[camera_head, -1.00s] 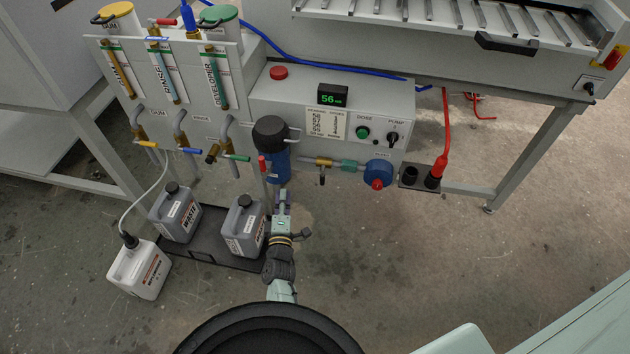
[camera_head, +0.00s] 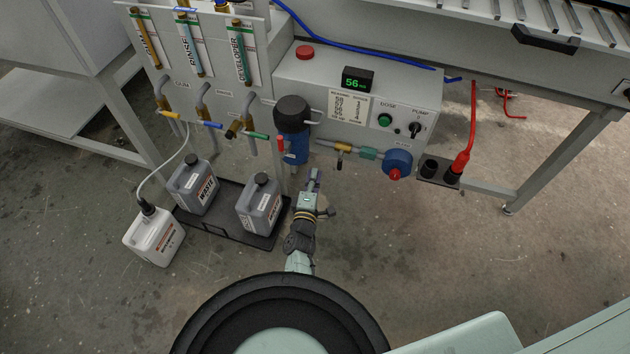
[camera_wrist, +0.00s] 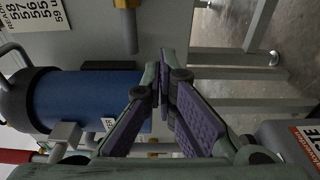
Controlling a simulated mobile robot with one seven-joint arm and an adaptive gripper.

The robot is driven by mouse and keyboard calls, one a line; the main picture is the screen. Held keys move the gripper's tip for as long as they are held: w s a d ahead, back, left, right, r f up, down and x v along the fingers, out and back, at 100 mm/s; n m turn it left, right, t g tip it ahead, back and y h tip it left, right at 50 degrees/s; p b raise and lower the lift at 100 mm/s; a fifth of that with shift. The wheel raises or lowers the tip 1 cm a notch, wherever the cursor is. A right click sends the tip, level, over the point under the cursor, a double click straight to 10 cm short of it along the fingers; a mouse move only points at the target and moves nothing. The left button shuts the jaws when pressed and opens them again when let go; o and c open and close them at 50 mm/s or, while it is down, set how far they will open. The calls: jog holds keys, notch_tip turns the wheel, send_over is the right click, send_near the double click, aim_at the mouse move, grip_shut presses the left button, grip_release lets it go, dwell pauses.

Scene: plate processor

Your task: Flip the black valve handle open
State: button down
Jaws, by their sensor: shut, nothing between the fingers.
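The black valve handle (camera_head: 340,163) hangs down, small and dark, from a brass valve (camera_head: 343,148) on the pipe under the machine's front panel. In the head view my gripper (camera_head: 314,174) is below and left of the handle, apart from it, under the blue filter housing (camera_head: 296,150). In the wrist view my gripper (camera_wrist: 161,88) has its purple-padded fingers closed together with nothing between them. The blue housing (camera_wrist: 85,103) is left of the fingers there. A brass fitting (camera_wrist: 126,4) is cut off at the top edge. The black handle cannot be made out in the wrist view.
A blue pump with a red knob (camera_head: 397,163) is right of the valve. A red-handled valve (camera_head: 281,144) is beside the filter. Grey waste jugs (camera_head: 260,205) stand in a black tray (camera_head: 228,230) left of my arm. The floor to the right is clear.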

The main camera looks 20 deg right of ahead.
aim_at(340, 162)
jog(key=shift+w+d+b, duration=0.45)
jog(key=shift+d+b, duration=0.05)
jog(key=shift+d, duration=0.4)
jog(key=shift+w+d+b, duration=0.4)
jog(key=shift+d+b, duration=0.1)
jog(key=shift+d, duration=0.4)
jog(key=shift+w+d+b, duration=0.45)
jog(key=shift+d+b, duration=0.05)
jog(key=shift+d, duration=0.4)
jog(key=shift+r+p, duration=0.1)
jog(key=shift+p, duration=0.35)
